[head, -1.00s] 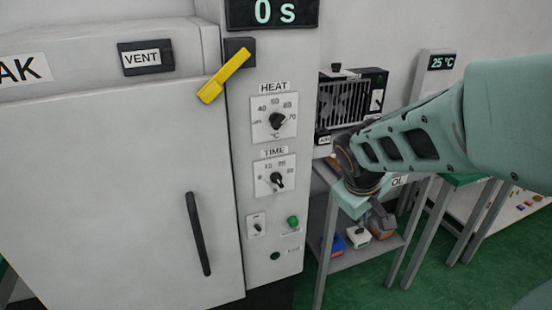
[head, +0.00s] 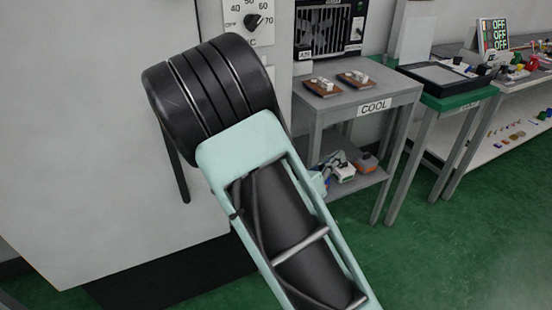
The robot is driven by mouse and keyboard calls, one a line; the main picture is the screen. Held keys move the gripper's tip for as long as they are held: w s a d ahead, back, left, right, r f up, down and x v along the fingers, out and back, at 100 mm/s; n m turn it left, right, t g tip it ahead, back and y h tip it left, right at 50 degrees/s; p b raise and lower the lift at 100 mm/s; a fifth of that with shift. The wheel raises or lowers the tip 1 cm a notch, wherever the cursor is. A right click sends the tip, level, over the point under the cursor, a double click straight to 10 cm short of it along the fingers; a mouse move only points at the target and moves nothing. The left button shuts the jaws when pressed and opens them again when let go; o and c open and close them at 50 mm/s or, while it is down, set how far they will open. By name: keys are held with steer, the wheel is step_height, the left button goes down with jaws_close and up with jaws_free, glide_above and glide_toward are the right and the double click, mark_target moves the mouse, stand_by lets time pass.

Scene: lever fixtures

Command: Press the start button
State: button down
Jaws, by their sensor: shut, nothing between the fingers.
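The start button is hidden in the head view now. My arm covers the lower part of the oven's control panel, where a green button showed earlier. Only the heat dial (head: 253,21) at the top of the panel still shows clearly. My gripper is not visible; my own arm links fill the middle of the picture. I cannot tell how far the gripper is from the panel or whether it touches anything.
The oven door (head: 90,130) fills the left, with a black vertical handle (head: 183,178) partly behind my arm. A grey COOL table (head: 390,95) with two small trays stands right of the oven, its lower shelf holding small items. Green floor (head: 440,255) is free at right.

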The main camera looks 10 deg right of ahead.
steer(key=w+a+f+n+t+y+b, duration=0.2)
steer(key=w+a+f+n+t+y, duration=0.1)
steer(key=a+f+n+t+y, duration=0.2)
steer(key=a+f+n, duration=0.2)
steer(key=a+n, duration=0.2)
steer(key=shift+a+f, duration=0.15)
steer(key=shift+a, duration=0.2)
steer(key=shift+w, duration=0.1)
steer(key=w+a+b, duration=0.1)
steer(key=w+a, duration=0.1)
steer(key=w, duration=0.6)
steer(key=shift+w+a, duration=0.15)
steer(key=shift+a, duration=0.15)
stand_by(0.7)
steer(key=shift+w+a, duration=0.15)
steer(key=shift+w, duration=0.25)
